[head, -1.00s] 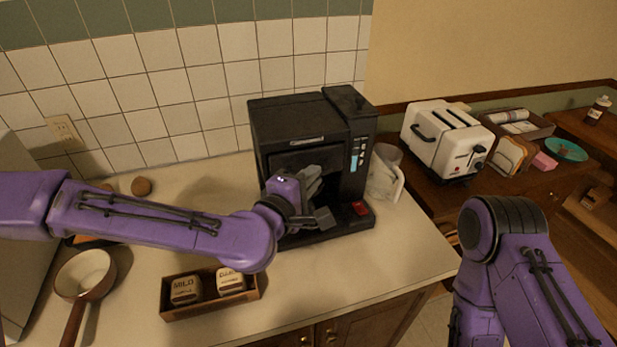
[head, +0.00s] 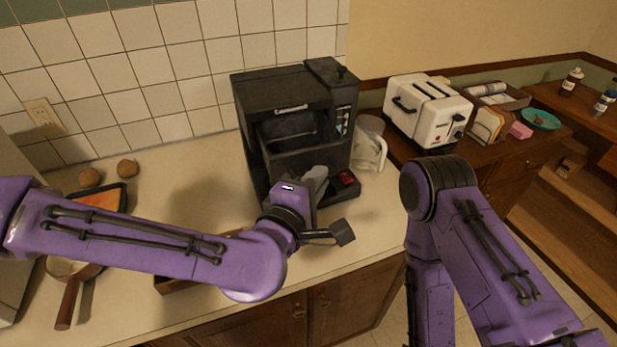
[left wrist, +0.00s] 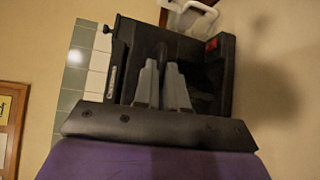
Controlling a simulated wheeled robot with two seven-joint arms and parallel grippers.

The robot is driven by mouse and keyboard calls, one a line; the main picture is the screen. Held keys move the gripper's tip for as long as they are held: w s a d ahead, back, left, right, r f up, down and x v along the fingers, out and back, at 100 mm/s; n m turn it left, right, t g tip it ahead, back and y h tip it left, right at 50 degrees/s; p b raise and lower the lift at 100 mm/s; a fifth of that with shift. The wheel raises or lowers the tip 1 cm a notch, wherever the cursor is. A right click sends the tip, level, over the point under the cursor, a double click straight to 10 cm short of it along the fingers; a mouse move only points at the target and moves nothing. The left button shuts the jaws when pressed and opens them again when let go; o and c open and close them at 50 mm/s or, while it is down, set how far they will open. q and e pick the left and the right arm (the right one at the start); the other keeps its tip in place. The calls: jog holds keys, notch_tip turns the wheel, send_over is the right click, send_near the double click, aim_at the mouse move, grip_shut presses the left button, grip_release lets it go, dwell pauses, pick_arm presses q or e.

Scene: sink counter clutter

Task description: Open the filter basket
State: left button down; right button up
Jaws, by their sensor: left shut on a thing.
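The black coffee machine (head: 262,92) stands on the counter against the tiled wall. A dark recess shows in its upper front. My left gripper (head: 318,178) is in front of the machine, its grey fingers pointing toward it. In the left wrist view the left gripper (left wrist: 162,70) is shut on the dark handle of the filter basket (left wrist: 162,50), which shows between the fingers. Most of the basket is hidden by the fingers, and its exact position is hard to tell against the black body. My right arm is at the right; its gripper is out of view.
A pan (head: 70,290), an orange-topped tray (head: 95,200) and a mostly hidden wooden box (head: 178,284) lie at the left. The front right counter is clear.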

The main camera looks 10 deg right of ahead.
pick_arm(q)
jog(key=c, duration=1.4)
grip_release()
jog(key=shift+s, duration=0.1)
jog(key=shift+o, duration=1.1)
jog(key=shift+d, duration=0.1)
jog(key=b+v, duration=1)
jog(key=b, duration=0.1)
jog(key=shift+a+f, duration=0.15)
jog(key=shift+a, duration=0.05)
